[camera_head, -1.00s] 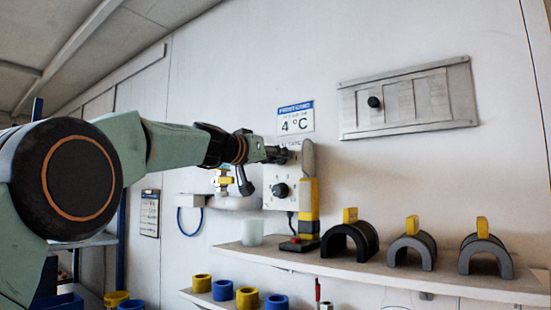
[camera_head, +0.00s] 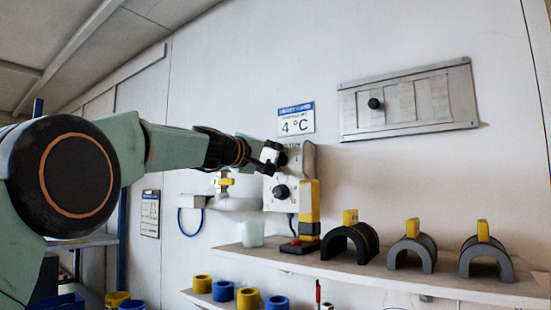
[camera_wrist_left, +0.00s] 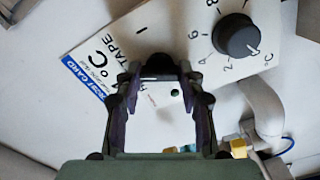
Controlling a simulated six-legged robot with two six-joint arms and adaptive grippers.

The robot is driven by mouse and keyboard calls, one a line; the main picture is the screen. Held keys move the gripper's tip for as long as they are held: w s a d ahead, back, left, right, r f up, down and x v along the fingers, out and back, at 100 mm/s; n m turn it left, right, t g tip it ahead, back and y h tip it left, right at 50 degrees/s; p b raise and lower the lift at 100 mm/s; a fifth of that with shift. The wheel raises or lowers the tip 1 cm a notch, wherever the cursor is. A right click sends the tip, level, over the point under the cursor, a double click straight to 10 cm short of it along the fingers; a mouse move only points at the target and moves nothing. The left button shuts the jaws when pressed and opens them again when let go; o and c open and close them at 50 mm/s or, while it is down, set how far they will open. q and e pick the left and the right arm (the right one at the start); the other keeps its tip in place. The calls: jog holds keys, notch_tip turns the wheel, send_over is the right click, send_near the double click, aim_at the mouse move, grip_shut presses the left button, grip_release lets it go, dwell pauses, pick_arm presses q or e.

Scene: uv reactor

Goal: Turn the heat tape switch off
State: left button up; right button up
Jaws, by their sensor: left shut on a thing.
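The heat tape control box (camera_head: 273,203) is a pale box on the wall below the 4 °C sign, with a round black knob (camera_head: 281,192). The wrist view shows this knob (camera_wrist_left: 237,36) with numbers around it, beside lettering that reads TAPE. My left gripper (camera_head: 275,158) is at the top of the box, above the knob. The fingers hide part of this piece. My right gripper is in neither view.
A yellow and black device (camera_head: 310,205) stands close to the right of the box. Dark and grey half-round pieces (camera_head: 412,250) stand on the shelf (camera_head: 400,277) below. A valve with pipe (camera_head: 222,183) is at the left of the box.

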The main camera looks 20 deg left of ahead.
pick_arm(q)
jog(key=n, duration=0.4)
jog(key=shift+a+f+n+p, duration=0.1)
jog(key=shift+n+p, duration=0.25)
jog(key=shift+n, duration=0.05)
jog(key=shift+f, duration=0.1)
dwell(0.3)
jog(key=o, duration=0.8)
jog(key=shift+c, duration=0.2)
jog(key=o, duration=0.4)
jog(key=shift+s+a, duration=0.2)
jog(key=shift+s, duration=0.05)
jog(key=v, duration=1.1)
jog(key=shift+s, duration=0.25)
jog(key=shift+s+a, duration=0.1)
jog(key=shift+s, duration=0.05)
jog(key=shift+s, duration=0.1)
